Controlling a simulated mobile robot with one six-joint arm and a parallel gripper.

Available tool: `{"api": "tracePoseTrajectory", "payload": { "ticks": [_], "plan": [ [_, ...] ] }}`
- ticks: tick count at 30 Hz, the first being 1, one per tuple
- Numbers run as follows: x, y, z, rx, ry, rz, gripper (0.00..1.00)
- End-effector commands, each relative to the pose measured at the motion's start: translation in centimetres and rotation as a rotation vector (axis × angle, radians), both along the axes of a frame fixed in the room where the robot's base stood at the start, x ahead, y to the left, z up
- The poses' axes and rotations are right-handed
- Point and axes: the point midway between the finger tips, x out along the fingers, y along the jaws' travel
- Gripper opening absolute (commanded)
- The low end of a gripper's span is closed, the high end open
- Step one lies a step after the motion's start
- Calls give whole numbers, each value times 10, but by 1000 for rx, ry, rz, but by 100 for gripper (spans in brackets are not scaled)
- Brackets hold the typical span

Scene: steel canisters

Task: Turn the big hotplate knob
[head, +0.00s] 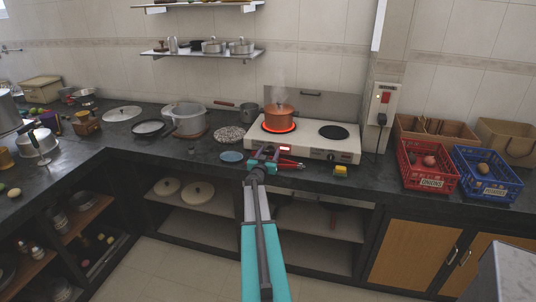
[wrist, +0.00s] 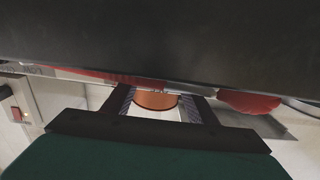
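The white hotplate (head: 304,148) stands on the dark counter. An orange pot (head: 278,116) steams on its glowing red left burner (head: 279,128); the right burner (head: 333,132) is dark. A small round knob (head: 332,157) shows on the right of the front panel. My gripper (head: 266,153) is at the left part of the front and covers some of the panel; any knob behind it is hidden. In the wrist view my gripper (wrist: 158,103) is open, its fingers apart, with the orange pot (wrist: 155,100) showing between them. I see no knob between the fingers.
A red-handled object (head: 290,164) and a yellow sponge-like block (head: 340,170) lie in front of the hotplate. A blue dish (head: 231,156) lies to the left. Red (head: 428,170) and blue (head: 487,175) crates stand to the right.

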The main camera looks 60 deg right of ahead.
Motion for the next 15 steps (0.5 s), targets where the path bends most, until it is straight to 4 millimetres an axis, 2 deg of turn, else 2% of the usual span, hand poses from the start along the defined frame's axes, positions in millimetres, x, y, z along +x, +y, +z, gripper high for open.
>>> {"api": "tracePoseTrajectory", "payload": {
  "ticks": [1, 6, 7, 15],
  "plan": [
    [0, 0, 0, 0, 0, 0, 43],
    [0, 0, 0, 0, 0, -1, 14],
    [-1, 0, 0, 0, 0, -1, 12],
    [-2, -1, -1, 12, -42, -4, 12]
  ]
}}
